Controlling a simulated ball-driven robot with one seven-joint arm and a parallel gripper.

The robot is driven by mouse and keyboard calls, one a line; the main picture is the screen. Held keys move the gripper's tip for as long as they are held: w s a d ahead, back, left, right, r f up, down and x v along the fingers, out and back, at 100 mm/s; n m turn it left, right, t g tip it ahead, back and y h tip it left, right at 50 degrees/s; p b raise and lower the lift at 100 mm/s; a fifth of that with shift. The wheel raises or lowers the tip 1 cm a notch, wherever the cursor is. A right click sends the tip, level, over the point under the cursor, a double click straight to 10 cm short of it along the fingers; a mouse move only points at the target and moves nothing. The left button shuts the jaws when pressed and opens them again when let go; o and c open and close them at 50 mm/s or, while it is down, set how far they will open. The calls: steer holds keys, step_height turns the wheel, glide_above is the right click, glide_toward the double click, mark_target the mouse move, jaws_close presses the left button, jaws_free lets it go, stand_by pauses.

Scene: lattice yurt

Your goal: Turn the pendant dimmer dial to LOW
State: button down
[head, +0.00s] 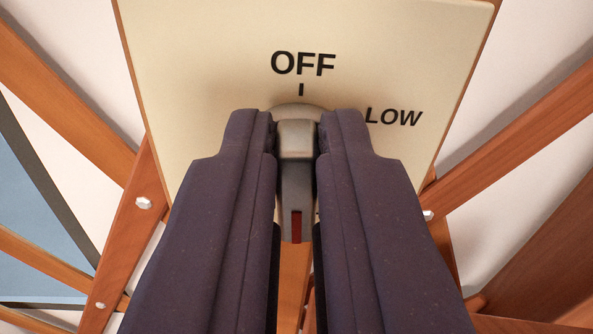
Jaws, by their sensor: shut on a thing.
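The dimmer dial (297,165) is a grey knob on a cream plate (200,60). Its grip bar runs up and down in the picture, with a red mark near the lower end. The plate carries the word OFF (303,64) above the dial with a short black tick under it, and the word LOW (393,117) to the upper right. My gripper (297,138) is shut on the dial's bar, one dark finger on each side. The fingers hide the dial's sides and much of the lower plate.
Wooden lattice slats (65,95) with pale bolts cross behind the plate on both sides. White wall covering shows between them. A blue panel (35,225) with a dark edge is at the left. The plate's face above the fingers is clear.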

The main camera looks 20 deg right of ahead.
steer(key=n, duration=0.7)
steer(key=f+n+p, duration=0.1)
steer(key=n, duration=0.7)
steer(key=a+f+n, duration=0.1)
steer(key=n, duration=0.7)
steer(key=shift+w+a+f, duration=0.1)
steer(key=shift+w+f, duration=0.05)
steer(key=shift+w, duration=0.05)
stand_by(0.4)
steer(key=c, duration=1.1)
jaws_free()
steer(key=shift+c, duration=0.2)
steer(key=shift+s, duration=0.1)
